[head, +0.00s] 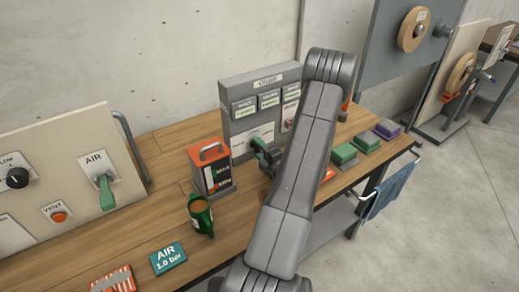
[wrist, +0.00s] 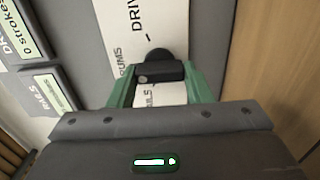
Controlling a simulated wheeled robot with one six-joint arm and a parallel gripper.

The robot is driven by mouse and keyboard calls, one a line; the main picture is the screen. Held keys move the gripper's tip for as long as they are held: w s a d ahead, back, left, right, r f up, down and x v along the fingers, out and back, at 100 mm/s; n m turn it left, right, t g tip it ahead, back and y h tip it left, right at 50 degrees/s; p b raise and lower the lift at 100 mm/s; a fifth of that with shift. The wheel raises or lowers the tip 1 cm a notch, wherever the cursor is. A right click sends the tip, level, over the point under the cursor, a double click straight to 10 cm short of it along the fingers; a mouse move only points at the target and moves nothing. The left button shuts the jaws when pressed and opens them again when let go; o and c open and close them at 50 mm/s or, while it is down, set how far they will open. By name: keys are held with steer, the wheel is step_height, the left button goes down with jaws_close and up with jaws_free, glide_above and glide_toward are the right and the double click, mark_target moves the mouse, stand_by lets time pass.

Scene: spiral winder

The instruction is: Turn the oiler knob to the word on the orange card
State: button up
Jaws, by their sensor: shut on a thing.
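The oiler is a grey box (head: 231,98) on the bench against the wall, with several small displays on its front. My gripper (head: 262,152) is at its lower front, partly hidden by my arm. In the wrist view the green fingers of my gripper (wrist: 160,88) are shut on the dark oiler knob (wrist: 158,68). The knob stands on a white plate (wrist: 112,30) with the partly covered words "DRIV…", "…RUMS" and "…ILS". I cannot tell which word the knob points to. An orange piece (head: 328,175), perhaps the orange card, shows beside my arm; no word on it is readable.
A teal "AIR 1.0 bar" card (head: 168,258) and a striped orange-and-white item (head: 114,281) lie in front. Green blocks (head: 344,153) and a purple block (head: 387,129) lie to the right.

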steer(key=o, duration=1)
steer(key=shift+d, duration=0.1)
steer(key=b+v, duration=0.3)
steer(key=v, duration=1)
steer(key=shift+s+d, duration=0.15)
steer(key=shift+s, duration=0.15)
steer(key=p+x, duration=0.3)
steer(key=x, duration=1.1)
steer(key=shift+s+d, duration=0.15)
